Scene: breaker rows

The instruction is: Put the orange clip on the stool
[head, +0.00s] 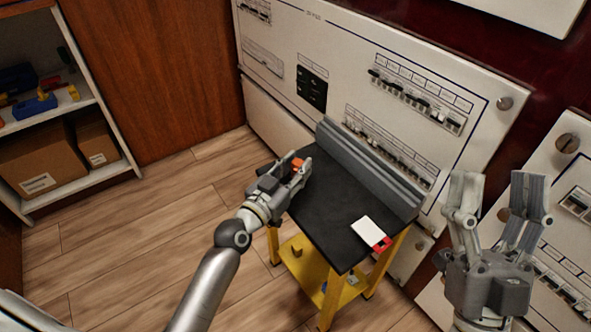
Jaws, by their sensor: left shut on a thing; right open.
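The orange clip (297,163) is between the fingers of my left gripper (297,171), which is shut on it. Only a small part of the clip shows; the fingers hide the rest. The stool (327,218) has a black top and yellow legs and stands against the panel. My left gripper is over the left edge of the stool's top. I cannot tell whether the clip touches the top. My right gripper (498,215) is open and empty at the right, in front of the panel.
A white and red card (371,234) lies near the stool's front right corner. A grey ridged strip (368,170) runs along the stool's back. A white breaker panel (420,75) stands behind. A shelf (75,180) with boxes is at the left. The stool's middle is clear.

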